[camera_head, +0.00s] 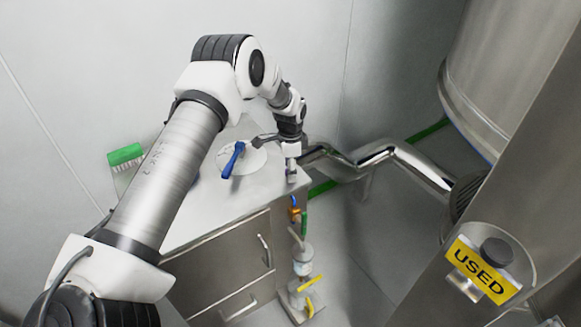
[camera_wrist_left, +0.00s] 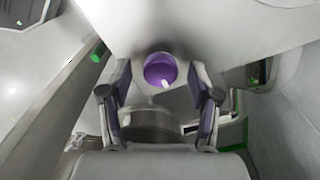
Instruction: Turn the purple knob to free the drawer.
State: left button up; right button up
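In the left wrist view, the purple knob (camera_wrist_left: 158,70) is round with a small white mark on its face. My left gripper (camera_wrist_left: 160,77) is open, with one finger on each side of the knob and a visible gap to each. In the head view, my left gripper (camera_head: 292,172) points down at the right edge of the steel cabinet (camera_head: 215,262). The knob cannot be made out there. The cabinet front has an upper drawer handle (camera_head: 265,250) and a lower handle (camera_head: 239,308); the fronts look closed. My right gripper is not in view.
A blue-handled tool (camera_head: 233,160) lies on a white round dish (camera_head: 252,160) on the cabinet top. A green brush (camera_head: 126,154) is at the left. A steel pipe (camera_head: 380,156) runs behind the gripper. A steel vessel with a yellow USED tag (camera_head: 482,269) stands right.

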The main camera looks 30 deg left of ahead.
pick_arm(q)
jog(key=c, duration=1.1)
jog(key=shift+s+n, duration=0.1)
jog(key=shift+n, duration=0.2)
jog(key=n, duration=0.3)
jog(key=shift+f+n, duration=0.1)
jog(key=shift+n, duration=0.2)
jog(key=n+p, duration=0.1)
jog(key=n, duration=0.3)
jog(key=shift+n, duration=0.3)
jog(key=n, duration=0.4)
jog(key=shift+s+p, duration=0.1)
jog(key=shift+p, duration=0.3)
jog(key=n, duration=0.5)
jog(key=shift+d+p, duration=0.1)
jog(key=shift+p, duration=0.3)
jog(key=shift+f, duration=0.1)
